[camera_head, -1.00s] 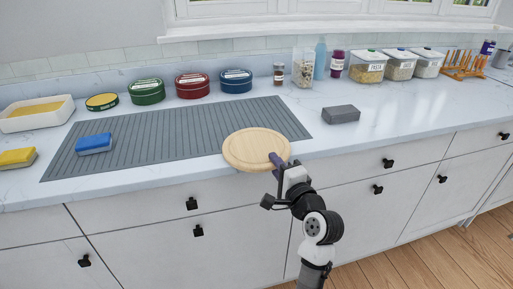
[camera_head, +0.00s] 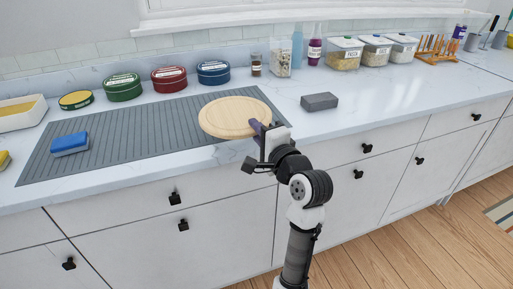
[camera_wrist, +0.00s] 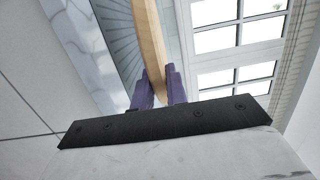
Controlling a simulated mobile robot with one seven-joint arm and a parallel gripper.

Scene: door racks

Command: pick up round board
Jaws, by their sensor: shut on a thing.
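The round board (camera_head: 233,117) is a pale wooden disc at the front right of the grey ribbed mat, near the counter's front edge. My gripper (camera_head: 257,129) is at the board's near right edge, with its purple fingers on the rim. In the wrist view the board (camera_wrist: 151,45) shows edge-on between the two purple fingers (camera_wrist: 159,88), one on each face. The gripper is shut on the board's edge. In the head view the board looks roughly level; whether it is clear of the mat is hard to tell.
The grey ribbed mat (camera_head: 110,150) lies under and left of the board. A blue sponge (camera_head: 70,144) is on it. A grey block (camera_head: 319,101) sits to the right. Several tins, jars and containers (camera_head: 344,54) line the back. The counter's right front is clear.

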